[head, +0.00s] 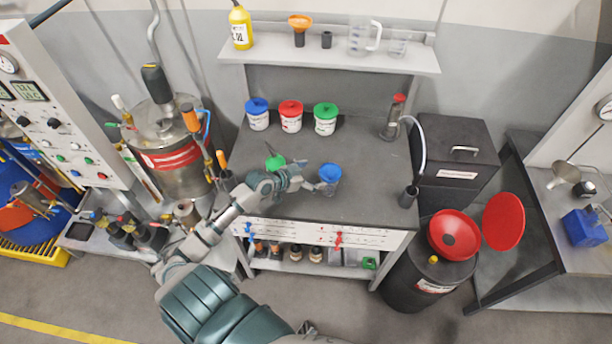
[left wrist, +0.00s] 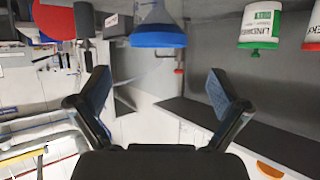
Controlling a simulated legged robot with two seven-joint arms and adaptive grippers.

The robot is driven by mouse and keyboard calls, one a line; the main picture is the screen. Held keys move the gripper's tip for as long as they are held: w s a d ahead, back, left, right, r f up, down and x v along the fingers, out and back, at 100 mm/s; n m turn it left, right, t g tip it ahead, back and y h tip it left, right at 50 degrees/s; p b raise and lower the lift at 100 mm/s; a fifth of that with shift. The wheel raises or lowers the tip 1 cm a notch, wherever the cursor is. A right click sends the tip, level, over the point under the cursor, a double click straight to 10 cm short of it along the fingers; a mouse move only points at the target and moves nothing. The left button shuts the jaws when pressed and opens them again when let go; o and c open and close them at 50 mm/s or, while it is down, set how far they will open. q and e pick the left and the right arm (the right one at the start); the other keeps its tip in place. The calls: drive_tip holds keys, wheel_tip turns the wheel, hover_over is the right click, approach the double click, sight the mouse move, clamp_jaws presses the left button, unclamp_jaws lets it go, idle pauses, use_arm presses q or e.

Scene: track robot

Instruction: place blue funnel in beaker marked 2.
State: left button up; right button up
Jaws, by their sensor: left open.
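The blue funnel (head: 330,172) sits rim up in the mouth of a clear beaker (head: 327,189) at the right of the dark bench top. In the left wrist view, which is upside down, the funnel's blue rim (left wrist: 158,40) lies beyond the fingertips, with the clear beaker (left wrist: 160,11) above it in the picture. No number on the beaker can be read. My left gripper (head: 311,182) is open and empty, just left of the beaker. It also shows in the left wrist view (left wrist: 160,80), with its fingers apart and clear of the funnel. My right gripper is not in view.
A green funnel (head: 275,162) stands left, partly behind my arm. Blue-lidded (head: 257,114), red-lidded (head: 290,116) and green-lidded (head: 325,118) tubs line the bench back. A wash bottle (head: 393,118) stands back right. The shelf (head: 330,58) holds an orange funnel (head: 300,22) and glassware.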

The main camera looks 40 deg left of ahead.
use_arm(q)
drive_tip(key=shift+v, duration=1.85)
